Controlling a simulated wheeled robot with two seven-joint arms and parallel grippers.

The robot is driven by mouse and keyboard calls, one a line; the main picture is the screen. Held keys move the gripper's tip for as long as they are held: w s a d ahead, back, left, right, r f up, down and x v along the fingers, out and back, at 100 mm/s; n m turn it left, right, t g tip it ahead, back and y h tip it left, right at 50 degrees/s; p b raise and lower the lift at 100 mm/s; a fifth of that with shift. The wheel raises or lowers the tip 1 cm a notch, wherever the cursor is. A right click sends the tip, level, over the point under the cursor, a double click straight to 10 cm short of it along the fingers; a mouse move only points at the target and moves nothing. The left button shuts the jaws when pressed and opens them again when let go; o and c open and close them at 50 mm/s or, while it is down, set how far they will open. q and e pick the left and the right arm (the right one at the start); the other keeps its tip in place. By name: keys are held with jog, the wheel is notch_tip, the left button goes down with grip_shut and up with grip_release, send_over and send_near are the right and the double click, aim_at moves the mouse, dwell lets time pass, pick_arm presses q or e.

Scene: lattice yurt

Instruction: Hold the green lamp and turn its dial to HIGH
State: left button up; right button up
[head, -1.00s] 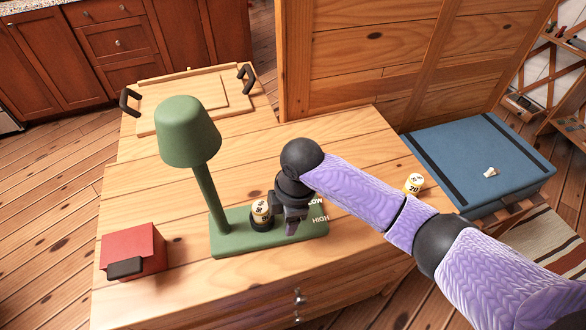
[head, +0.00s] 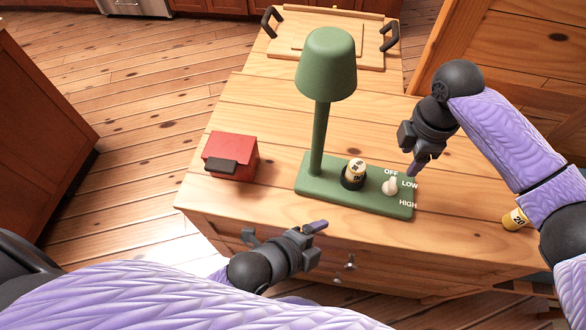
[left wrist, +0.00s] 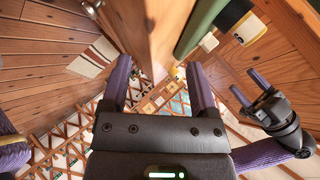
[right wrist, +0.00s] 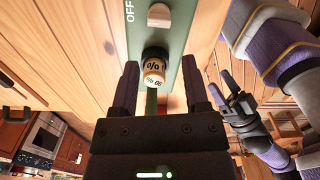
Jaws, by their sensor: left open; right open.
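The green lamp (head: 326,65) stands upright on the wooden cabinet. Its flat green base (head: 318,180) carries a pale dial (head: 390,186) beside the words OFF, LOW and HIGH. The dial seems to point toward OFF. The dial also shows in the right wrist view (right wrist: 158,15) and the left wrist view (left wrist: 208,42). My right gripper (head: 414,168) is open and empty, above and behind the dial, apart from it. My left gripper (head: 303,240) is open and empty, in front of the cabinet's front edge, apart from the lamp.
A yellow-and-black numbered cylinder (head: 355,170) stands on the lamp base, left of the dial. A similar one (head: 515,219) stands at the cabinet's right. A red box (head: 231,157) sits left of the lamp. A wooden tray (head: 330,42) with black handles lies behind. Wood between box and base is clear.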

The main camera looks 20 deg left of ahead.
pick_arm(q)
jog(key=w+a+r+m+t+y, duration=0.2)
jog(key=w+a+r+m, duration=0.35)
jog(key=m, duration=0.65)
jog(key=m+t, duration=0.2)
jog(key=m, duration=0.5)
send_near(314, 153)
jog(key=w, duration=0.1)
jog(key=shift+t, duration=0.3)
jog(key=x, duration=1)
jog(key=shift+d+f, duration=0.3)
jog(key=shift+f, duration=0.05)
grip_shut()
jog(key=shift+f, duration=0.1)
